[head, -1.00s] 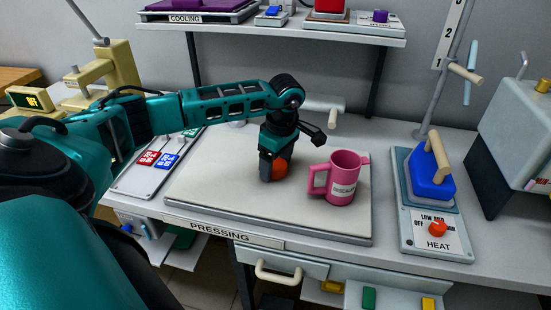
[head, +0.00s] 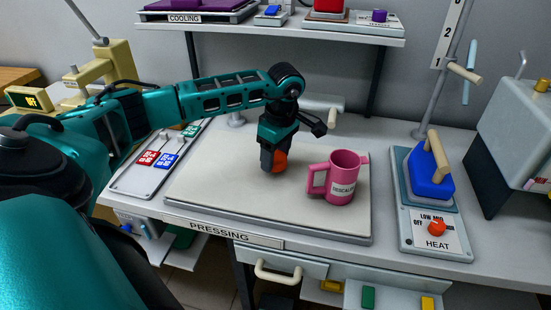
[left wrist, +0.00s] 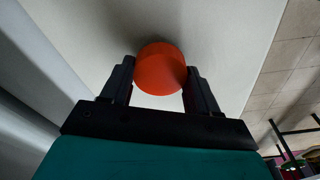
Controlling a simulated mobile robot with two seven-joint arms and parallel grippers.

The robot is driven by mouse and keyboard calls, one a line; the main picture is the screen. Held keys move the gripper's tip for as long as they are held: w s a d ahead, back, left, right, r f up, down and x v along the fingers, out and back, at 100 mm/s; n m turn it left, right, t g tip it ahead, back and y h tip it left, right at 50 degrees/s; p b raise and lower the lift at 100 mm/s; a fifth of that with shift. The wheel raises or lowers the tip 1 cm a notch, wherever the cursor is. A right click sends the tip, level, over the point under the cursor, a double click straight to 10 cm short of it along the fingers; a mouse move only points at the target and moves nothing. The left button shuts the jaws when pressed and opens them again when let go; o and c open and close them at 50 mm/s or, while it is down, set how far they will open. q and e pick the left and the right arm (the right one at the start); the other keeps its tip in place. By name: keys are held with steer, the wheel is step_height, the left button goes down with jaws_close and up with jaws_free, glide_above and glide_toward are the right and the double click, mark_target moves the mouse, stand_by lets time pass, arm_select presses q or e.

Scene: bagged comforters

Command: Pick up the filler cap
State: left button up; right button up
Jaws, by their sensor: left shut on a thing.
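The filler cap is a round orange-red piece (head: 280,161) at the fingertips of my left gripper (head: 274,166). The left wrist view shows the cap (left wrist: 160,69) between the two dark fingers of that gripper (left wrist: 159,80), which are shut on its sides. The gripper points down over the pale pressing board (head: 215,200). The cap looks slightly above the board, though the exact gap is hard to tell. My right gripper is not in view.
A pink descaler jug (head: 344,180) stands on the board to the right of the gripper. A blue iron (head: 430,178) rests on its stand farther right. A tray with red, blue and green tags (head: 150,165) lies to the left. A shelf (head: 290,31) spans the back.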

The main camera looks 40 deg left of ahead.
mark_target(276, 157)
arm_select(q)
step_height(276, 157, up, 18)
steer(key=p, duration=0.1)
steer(key=shift+f, duration=0.1)
stand_by(0.9)
